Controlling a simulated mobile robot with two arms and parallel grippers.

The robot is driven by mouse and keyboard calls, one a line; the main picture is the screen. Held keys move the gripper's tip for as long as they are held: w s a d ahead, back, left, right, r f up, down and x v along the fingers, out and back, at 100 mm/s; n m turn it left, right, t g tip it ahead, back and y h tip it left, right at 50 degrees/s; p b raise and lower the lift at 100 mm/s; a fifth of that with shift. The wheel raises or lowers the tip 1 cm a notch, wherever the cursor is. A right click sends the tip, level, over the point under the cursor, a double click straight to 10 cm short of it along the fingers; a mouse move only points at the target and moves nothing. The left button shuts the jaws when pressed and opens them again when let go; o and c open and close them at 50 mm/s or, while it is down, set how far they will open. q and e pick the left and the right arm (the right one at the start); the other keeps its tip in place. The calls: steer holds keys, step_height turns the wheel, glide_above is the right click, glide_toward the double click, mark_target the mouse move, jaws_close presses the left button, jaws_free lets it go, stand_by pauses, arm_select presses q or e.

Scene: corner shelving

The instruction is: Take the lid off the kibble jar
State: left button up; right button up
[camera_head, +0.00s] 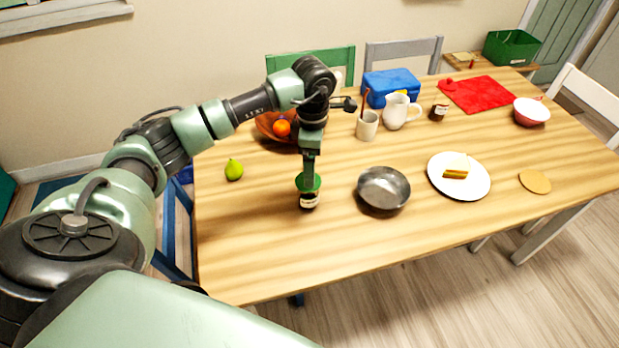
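A small dark jar (309,201) with a pale label stands on the wooden table, left of the metal bowl. A green round lid (314,186) is at its top; I cannot tell whether a gap lies between lid and jar. My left gripper (309,174) points straight down from above, its tips at the lid. The fingers look narrow and close together, but whether they grip the lid is too small to tell. My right gripper is not in view.
A metal bowl (384,188) stands just right of the jar. A green pear (234,170) and a fruit bowl (265,124) are to the left and behind. A mug (367,126), white pitcher (396,111) and sandwich plate (474,190) stand farther right. The front left table is clear.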

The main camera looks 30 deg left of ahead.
mark_target(299, 181)
arm_select(q)
steer(key=f, duration=0.1)
steer(key=f+p, duration=0.1)
steer(key=f, duration=0.1)
steer(key=shift+s+f, duration=0.3)
steer(key=shift+s, duration=0.05)
steer(key=shift+w+f, duration=0.1)
steer(key=shift+f, duration=0.2)
steer(key=c, duration=1.4)
steer(key=shift+r, duration=0.1)
